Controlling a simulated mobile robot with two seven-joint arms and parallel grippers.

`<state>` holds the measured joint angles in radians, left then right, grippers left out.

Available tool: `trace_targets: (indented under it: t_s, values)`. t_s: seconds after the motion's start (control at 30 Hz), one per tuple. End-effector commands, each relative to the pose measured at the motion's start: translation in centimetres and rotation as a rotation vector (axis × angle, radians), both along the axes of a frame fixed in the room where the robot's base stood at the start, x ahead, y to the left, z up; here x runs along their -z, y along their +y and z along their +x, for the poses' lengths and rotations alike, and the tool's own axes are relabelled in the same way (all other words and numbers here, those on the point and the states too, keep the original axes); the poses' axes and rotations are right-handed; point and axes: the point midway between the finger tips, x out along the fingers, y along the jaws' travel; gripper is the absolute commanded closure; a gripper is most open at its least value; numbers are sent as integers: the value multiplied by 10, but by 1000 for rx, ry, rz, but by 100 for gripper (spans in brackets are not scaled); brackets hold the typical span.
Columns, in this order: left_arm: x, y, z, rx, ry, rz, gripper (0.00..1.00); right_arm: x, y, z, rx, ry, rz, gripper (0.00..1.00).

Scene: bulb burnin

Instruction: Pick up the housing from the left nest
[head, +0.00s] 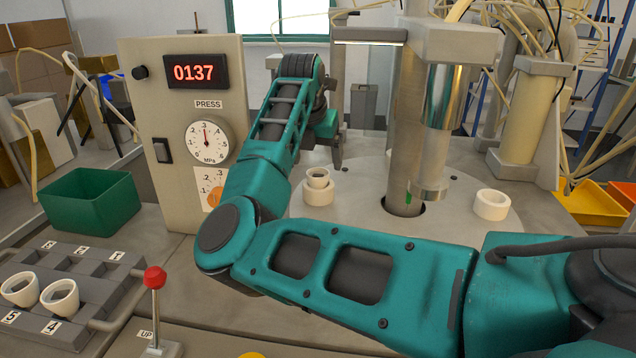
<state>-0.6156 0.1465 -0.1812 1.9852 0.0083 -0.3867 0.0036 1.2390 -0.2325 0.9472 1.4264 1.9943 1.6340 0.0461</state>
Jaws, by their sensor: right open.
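The left nest (318,197) is a white ring on the round grey plate, left of the press column. The housing (317,182), a small pale cup with a dark inside, stands upright in it. My right arm reaches in from the right, bends at the left and points back toward the press. My right gripper (337,158) is behind and just right of the housing, apart from it in the picture. It is open, though its fingers are small and partly hidden by the wrist. My left gripper is out of view.
The right nest (492,204) looks empty. The press column (406,130) and ram stand between the nests. The control box (188,130) stands left. A tray (72,290) with two pale cups, a red-knobbed lever (155,300) and a green bin (90,205) are at left.

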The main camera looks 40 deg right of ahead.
Motion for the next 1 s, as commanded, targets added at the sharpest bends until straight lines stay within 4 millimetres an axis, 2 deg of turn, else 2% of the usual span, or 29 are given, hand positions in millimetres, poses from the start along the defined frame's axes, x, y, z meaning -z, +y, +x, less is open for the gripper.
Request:
trace_targets:
  t_s: [0.27, 0.53, 1.0]
  values:
    - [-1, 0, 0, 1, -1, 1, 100, 38, -11, 9, 1, 3, 0, 15]
    - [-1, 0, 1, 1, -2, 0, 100, 42, -12, 10, 1, 0, 0, 16]
    - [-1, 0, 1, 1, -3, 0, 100, 41, -12, 10, 0, 1, 0, 61]
